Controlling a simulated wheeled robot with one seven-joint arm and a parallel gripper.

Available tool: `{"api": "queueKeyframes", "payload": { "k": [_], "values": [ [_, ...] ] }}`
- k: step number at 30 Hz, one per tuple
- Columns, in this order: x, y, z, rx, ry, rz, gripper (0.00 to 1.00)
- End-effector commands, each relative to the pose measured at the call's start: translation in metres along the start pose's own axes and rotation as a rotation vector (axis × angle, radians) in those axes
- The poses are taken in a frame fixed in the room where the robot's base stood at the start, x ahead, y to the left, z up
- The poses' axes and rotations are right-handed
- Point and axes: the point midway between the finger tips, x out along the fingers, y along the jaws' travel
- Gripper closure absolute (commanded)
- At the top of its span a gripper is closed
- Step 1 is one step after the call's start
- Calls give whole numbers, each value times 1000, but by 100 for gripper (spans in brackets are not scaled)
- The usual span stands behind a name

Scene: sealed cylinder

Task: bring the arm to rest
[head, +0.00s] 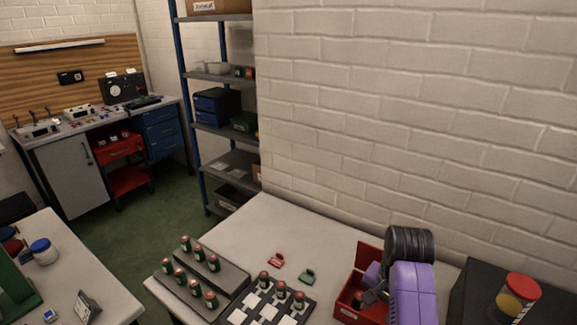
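My arm's purple link and black ribbed joint show at the right of the head view. My gripper (372,296) is dark and small, low over an open red box (371,254). A green cylinder with a red top (358,300) is inside the box, just left of the gripper. I cannot tell whether the gripper touches it or whether the fingers are open. The purple link hides the box's right part.
A grey stepped rack (228,276) holds several green cylinders. A dark tray with white squares (250,300) holds several more. A red clip (276,261) and a green clip (307,277) lie behind it. A yellow-and-red jar (517,292) stands right. The brick wall is close behind.

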Motion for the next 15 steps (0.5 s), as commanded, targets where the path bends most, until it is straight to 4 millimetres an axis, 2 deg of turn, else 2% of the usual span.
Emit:
{"api": "queueKeyframes", "payload": {
  "k": [9, 15],
  "values": [
    [-21, -30, -50, -89, 259, -149, 61],
    [-24, -30, -71, -187, 503, -235, 61]
  ]
}}
